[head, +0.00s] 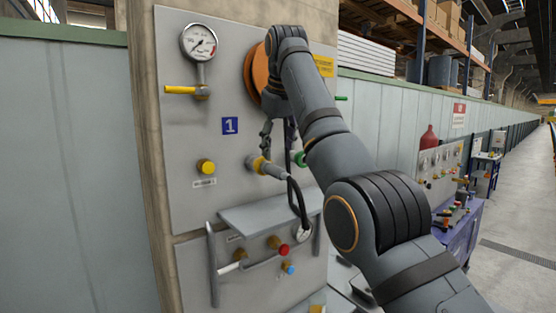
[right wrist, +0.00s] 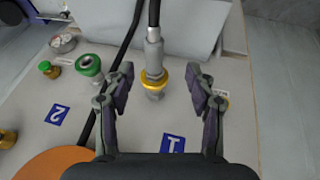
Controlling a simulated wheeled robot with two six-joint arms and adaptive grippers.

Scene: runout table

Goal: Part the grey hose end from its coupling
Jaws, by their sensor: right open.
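The grey hose end (head: 273,170) with a black hose on it sits in its coupling, which has a yellow ring (head: 257,165), on the upright grey panel. In the right wrist view the grey hose end (right wrist: 154,52) and the yellow ring (right wrist: 155,80) lie between the finger pads. My right gripper (head: 278,146) is open around this joint, with a gap on each side. Its fingers (right wrist: 161,77) show no contact. My left gripper is not in view.
A green-ringed port (right wrist: 88,66) is beside the coupling. A yellow knob (head: 206,167), a pressure gauge (head: 199,43) and a blue "1" sign (head: 230,126) are on the panel. Below are a grey ledge (head: 265,212) and a handle (head: 212,265). An orange disc (head: 255,75) is above.

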